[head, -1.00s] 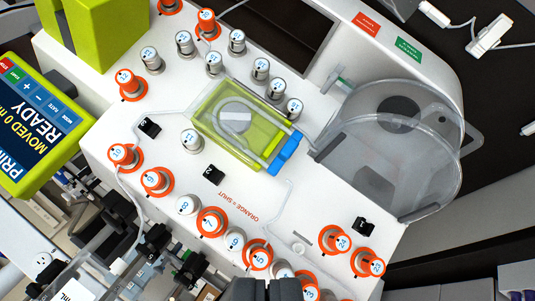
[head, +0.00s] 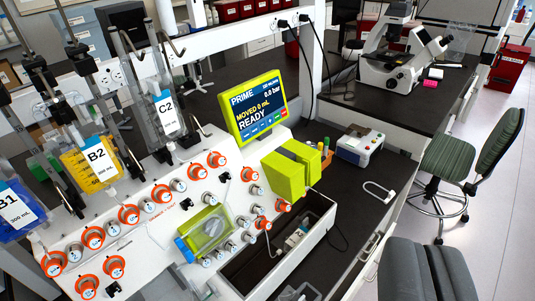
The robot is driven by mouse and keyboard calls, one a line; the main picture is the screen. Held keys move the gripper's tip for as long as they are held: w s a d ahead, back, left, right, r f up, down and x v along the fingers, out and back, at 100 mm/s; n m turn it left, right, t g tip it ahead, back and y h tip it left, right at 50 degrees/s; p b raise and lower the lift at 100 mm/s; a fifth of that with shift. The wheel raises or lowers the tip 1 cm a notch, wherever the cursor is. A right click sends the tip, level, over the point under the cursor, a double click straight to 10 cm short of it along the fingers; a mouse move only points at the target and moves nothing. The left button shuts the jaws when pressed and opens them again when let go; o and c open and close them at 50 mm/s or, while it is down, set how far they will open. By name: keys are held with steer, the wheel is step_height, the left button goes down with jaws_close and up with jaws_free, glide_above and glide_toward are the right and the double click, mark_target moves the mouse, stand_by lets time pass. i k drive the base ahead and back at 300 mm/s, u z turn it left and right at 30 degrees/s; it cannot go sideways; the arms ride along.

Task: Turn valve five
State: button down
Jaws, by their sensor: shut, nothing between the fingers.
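The valve panel (head: 150,245) is on the white processor at lower left. Valve five (head: 128,214) matches an orange-collared round knob in the front row, between two white knobs; its number is too small to read now, and the position comes from the earlier view. My gripper (head: 428,243) is at bottom right, dark grey, its two fingers shut together and empty. It is well to the right of the valve, apart from the panel, and appears over the floor beyond the bench edge.
Hanging bags, such as B2 (head: 95,165), and their poles rise behind the valve row. A display (head: 255,105) and green blocks (head: 285,175) stand right of the panel. A microscope (head: 398,60) stands farther back. A green chair (head: 450,165) is at right.

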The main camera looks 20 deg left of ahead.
mark_target(132, 219)
steer(key=u, duration=1.3)
steer(key=k, duration=0.55)
steer(key=z, duration=0.1)
steer(key=i, duration=0.5)
steer(key=z, duration=0.05)
